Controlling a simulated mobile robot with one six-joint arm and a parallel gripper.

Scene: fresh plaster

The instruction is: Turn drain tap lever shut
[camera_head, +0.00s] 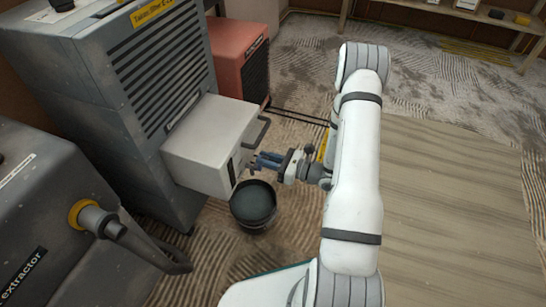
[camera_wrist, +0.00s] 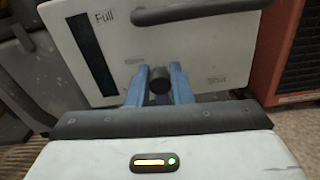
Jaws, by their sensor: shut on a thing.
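The drain tap lever (camera_wrist: 159,80) shows in the wrist view as a dark round end low on the front of a pale tank (camera_wrist: 200,40). Faint small lettering is on the panel to either side of it; I cannot read it surely. My gripper (camera_wrist: 160,72) has its blue fingers on both sides of the lever, shut on it. In the head view the tank (camera_head: 208,135) juts from a grey machine, and my gripper (camera_head: 258,162) reaches its front from the right. The lever is too small to tell there, and its turn angle is unclear.
A dark bucket (camera_head: 253,207) stands on the floor just below my gripper. The grey machine (camera_head: 110,80) is behind the tank, a red unit (camera_head: 240,55) beyond. A dark extractor (camera_head: 50,215) with a hose is at the lower left. Boards on the right are clear.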

